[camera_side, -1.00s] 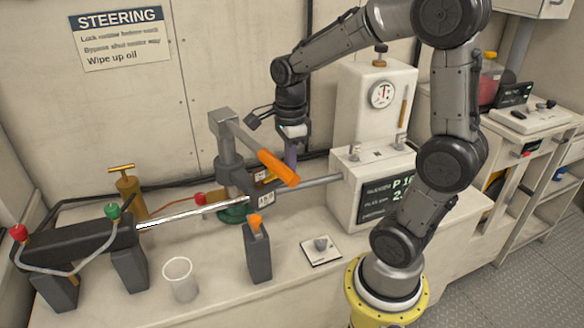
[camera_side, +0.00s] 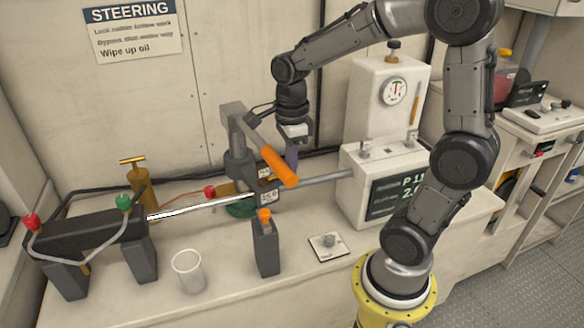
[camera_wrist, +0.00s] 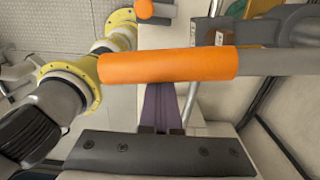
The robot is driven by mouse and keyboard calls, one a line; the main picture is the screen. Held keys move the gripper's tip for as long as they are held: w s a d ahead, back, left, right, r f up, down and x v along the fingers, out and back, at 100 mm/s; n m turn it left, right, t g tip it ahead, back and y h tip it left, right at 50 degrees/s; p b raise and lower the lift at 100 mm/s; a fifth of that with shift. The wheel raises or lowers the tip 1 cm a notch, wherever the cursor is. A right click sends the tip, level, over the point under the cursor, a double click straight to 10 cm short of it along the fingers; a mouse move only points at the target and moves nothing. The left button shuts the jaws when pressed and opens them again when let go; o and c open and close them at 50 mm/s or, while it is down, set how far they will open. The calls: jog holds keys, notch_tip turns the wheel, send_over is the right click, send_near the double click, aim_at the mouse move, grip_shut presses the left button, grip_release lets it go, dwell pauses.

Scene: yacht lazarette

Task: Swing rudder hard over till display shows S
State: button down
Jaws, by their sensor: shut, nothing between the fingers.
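The rudder tiller is a grey arm with an orange handle (camera_side: 278,165), on a grey post (camera_side: 238,160). Its handle points toward the lower right in the side view. My gripper (camera_side: 291,160) is shut and empty, with its purple fingers pointing down just behind the handle. In the wrist view the handle (camera_wrist: 170,67) crosses in front of my shut fingers (camera_wrist: 160,95) and hides their tips, so contact is unclear. The display (camera_side: 388,195) shows a line starting with P and a number, partly hidden by my arm.
An upright block with an orange top (camera_side: 266,250) stands in front of the tiller. A clear cup (camera_side: 188,271) and a knob plate (camera_side: 329,246) are on the bench. A silver rod (camera_side: 200,207) runs left to a dark bracket with red and green caps.

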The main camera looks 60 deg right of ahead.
aim_at(277, 164)
jog(key=shift+w+a, duration=0.4)
jog(key=shift+a, duration=0.25)
jog(key=shift+w+a, duration=0.4)
jog(key=shift+a, duration=0.25)
jog(key=shift+w+a, duration=0.1)
jog(key=shift+a, duration=0.05)
jog(key=shift+w+a, duration=0.9)
jog(key=shift+a, duration=0.15)
jog(key=shift+w+a, duration=1.2)
